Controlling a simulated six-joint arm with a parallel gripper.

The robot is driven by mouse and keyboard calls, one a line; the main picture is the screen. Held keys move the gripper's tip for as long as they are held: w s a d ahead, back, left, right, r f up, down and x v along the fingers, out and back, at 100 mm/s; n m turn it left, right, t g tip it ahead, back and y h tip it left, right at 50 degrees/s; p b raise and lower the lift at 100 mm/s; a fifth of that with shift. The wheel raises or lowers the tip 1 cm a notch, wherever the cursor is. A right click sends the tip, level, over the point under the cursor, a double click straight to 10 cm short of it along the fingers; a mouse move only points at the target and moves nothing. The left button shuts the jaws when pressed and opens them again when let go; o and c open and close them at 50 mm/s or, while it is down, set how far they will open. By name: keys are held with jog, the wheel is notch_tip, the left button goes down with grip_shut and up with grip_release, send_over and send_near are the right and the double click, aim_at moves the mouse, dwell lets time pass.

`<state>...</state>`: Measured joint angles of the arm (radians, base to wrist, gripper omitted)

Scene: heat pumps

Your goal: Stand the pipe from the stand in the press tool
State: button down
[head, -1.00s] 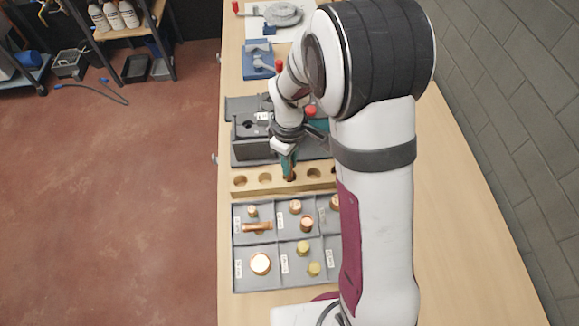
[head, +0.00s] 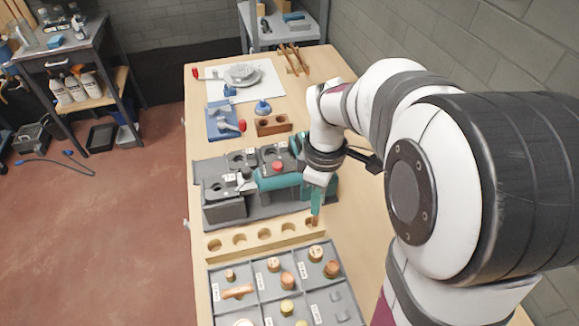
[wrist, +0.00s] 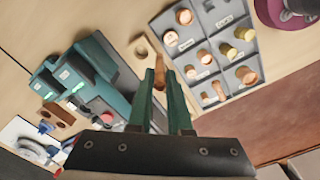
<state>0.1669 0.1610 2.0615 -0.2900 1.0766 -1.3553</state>
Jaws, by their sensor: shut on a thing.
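My gripper (head: 317,205) points down over the right end of the wooden stand (head: 225,246) and is shut on a copper pipe (head: 315,221). The pipe stands about upright; I cannot tell whether its lower end is inside the end hole or just above it. In the wrist view the pipe (wrist: 161,72) shows between the teal fingertips (wrist: 162,82). The teal press tool (head: 275,183), with a red knob, lies behind the stand on a grey base. It also shows in the wrist view (wrist: 97,80), left of the fingers.
A grey compartment tray (head: 252,285) with copper and brass fittings lies in front of the stand. Behind the press tool are a blue vise-like tool (head: 222,122), a brown block with holes (head: 272,124) and a white sheet (head: 268,82). Bare table lies at the right.

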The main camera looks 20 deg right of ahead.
jog(key=shift+r, duration=0.1)
jog(key=w+a+r+m, duration=0.5)
jog(key=a+r+m, duration=0.1)
jog(key=r+m, duration=0.25)
jog(key=n, duration=0.9)
send_over(214, 179)
jog(key=s, duration=0.2)
notch_tip(214, 179, down, 6)
jog(key=shift+s+d+f+m, duration=0.1)
jog(key=shift+f+m, duration=0.05)
jog(key=shift+f, duration=0.35)
jog(key=shift+s+d+f+m, duration=0.1)
jog(key=shift+f, duration=0.35)
notch_tip(214, 179, down, 6)
jog(key=shift+f, duration=1.25)
jog(key=c, duration=0.8)
grip_release()
